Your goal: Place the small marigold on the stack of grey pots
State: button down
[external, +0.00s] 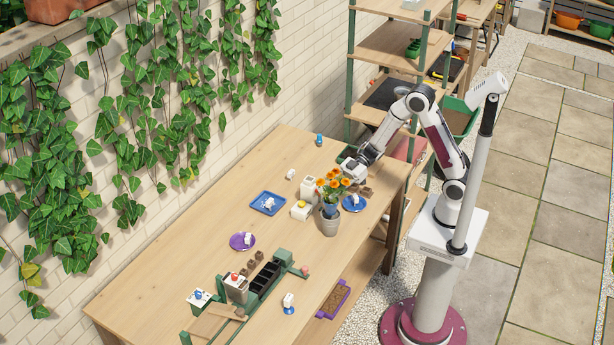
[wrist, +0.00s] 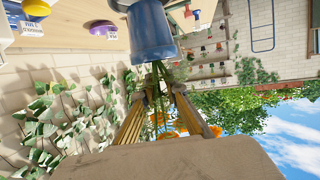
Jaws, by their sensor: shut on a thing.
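The small marigold (external: 333,184) has orange flowers and green stems in a blue pot. In the wrist view the blue pot (wrist: 150,28) appears upside down at the top, with the stems running down from it. My gripper (wrist: 163,94) is shut on the marigold's stems, just by the pot's rim; the orange flowers lie between and beyond the fingers. In the external view, the light grey pots (external: 329,223) stand near the table's front edge, with the blue pot directly above their mouth. I cannot tell whether the pots touch. The flowers hide my fingertips there.
A white container (external: 309,188) and a white block with a yellow top (external: 301,210) stand close left of the grey pots. A blue saucer (external: 353,204) is close right. A blue tray (external: 268,203) and purple saucer (external: 242,241) lie farther left.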

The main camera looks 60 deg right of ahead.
jog(key=shift+f, duration=0.4)
jog(key=shift+f, duration=0.1)
jog(key=c, duration=2)
grip_release()
jog(key=shift+c, duration=0.2)
jog(key=v, duration=1.2)
